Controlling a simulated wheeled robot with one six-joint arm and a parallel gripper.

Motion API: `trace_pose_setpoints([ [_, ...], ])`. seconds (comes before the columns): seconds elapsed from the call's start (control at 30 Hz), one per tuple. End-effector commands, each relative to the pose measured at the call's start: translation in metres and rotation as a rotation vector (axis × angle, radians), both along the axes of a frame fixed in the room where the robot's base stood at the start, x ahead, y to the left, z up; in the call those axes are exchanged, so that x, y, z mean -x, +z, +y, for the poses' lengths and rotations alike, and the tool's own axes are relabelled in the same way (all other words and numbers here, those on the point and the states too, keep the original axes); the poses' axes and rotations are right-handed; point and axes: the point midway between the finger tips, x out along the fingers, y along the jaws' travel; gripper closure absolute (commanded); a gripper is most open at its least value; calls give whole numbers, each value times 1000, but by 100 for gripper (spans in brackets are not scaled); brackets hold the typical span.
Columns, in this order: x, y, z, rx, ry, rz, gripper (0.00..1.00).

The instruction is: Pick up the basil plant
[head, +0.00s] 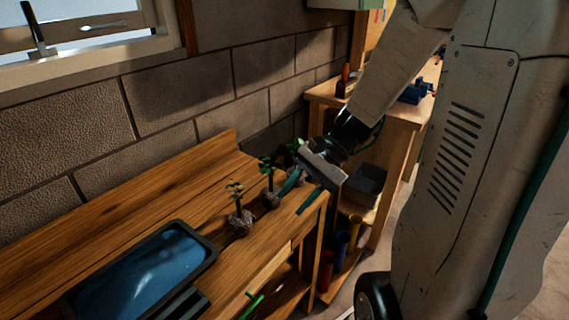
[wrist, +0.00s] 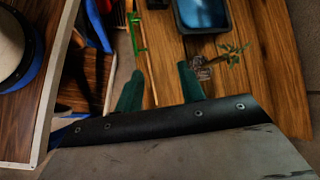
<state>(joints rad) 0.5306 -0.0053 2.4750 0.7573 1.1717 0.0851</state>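Several small plants with bare root balls stand in a row on a wooden bench. One with sparse, brownish leaves (head: 237,190) is nearest the tray. A greener one (head: 268,170) stands beside my gripper, and another leafy one (head: 296,146) is partly hidden behind it. I cannot tell which is the basil. My gripper (head: 291,203) is open, its two green fingers apart over the bench's right end, with nothing seen between them. In the wrist view, my gripper (wrist: 160,68) has one small plant (wrist: 232,54) just beyond and right of its right finger.
A dark tray with a blue inside (head: 150,262) sits on the bench (head: 120,235), left of the plants. A block wall (head: 160,100) runs behind. A second wooden bench (head: 402,112) stands beyond, with a grey bin (head: 368,182) below. A green object (head: 252,303) is at the bench's front.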

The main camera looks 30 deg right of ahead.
Motion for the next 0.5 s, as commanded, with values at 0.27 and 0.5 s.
trace_pose_setpoints([
  [0.27, -102, -66, -98, -428, -871, 134, 61],
  [0.5, -149, -79, -165, -621, -1313, 136, 61],
])
